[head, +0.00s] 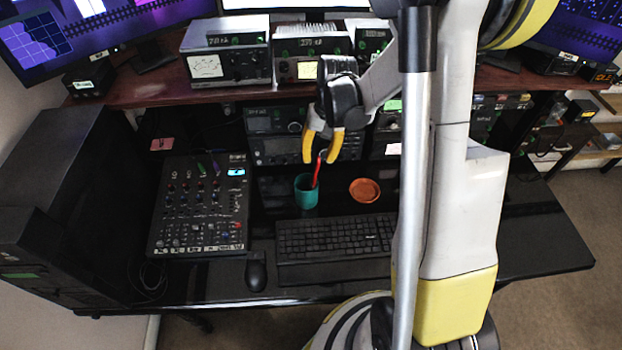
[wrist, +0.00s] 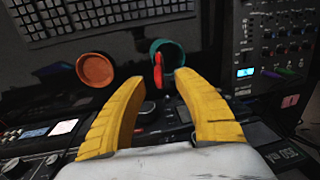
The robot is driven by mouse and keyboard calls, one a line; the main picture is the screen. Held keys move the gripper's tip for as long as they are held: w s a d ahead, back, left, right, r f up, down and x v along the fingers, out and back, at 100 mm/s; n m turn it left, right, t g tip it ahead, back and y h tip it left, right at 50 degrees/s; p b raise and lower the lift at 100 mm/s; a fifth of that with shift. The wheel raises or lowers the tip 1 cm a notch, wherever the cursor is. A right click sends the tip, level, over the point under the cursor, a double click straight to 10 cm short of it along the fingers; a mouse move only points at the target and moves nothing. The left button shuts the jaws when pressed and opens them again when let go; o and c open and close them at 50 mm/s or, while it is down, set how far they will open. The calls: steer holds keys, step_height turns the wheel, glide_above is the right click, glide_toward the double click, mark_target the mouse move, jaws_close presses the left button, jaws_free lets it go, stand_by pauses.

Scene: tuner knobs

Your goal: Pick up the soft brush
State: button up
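A red-handled brush (head: 316,174) stands tilted in a teal cup (head: 305,196) on the black desk; its lower end is hidden inside the cup. My gripper (head: 320,158) is open, with its yellow fingers above the cup near the top of the brush. In the wrist view the red brush (wrist: 158,72) shows between and just beyond the open fingertips, at the left of the teal cup (wrist: 180,53). I cannot tell whether a finger touches it. Nothing is seen held.
An orange-brown round dish (head: 364,190) lies right of the cup. A black keyboard (head: 335,238) lies in front, with a mouse (head: 256,272) beside it. A mixer (head: 200,205) is at the left. Radios (head: 275,130) and a raised shelf (head: 150,88) stand behind.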

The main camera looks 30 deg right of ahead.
mark_target(315, 174)
steer(key=f, duration=0.2)
steer(key=f+b, duration=0.1)
steer(key=f, duration=0.1)
steer(key=a+f+b, duration=0.1)
steer(key=f, duration=0.1)
steer(key=shift+s+f, duration=0.15)
steer(key=shift+s, duration=0.05)
jaws_close()
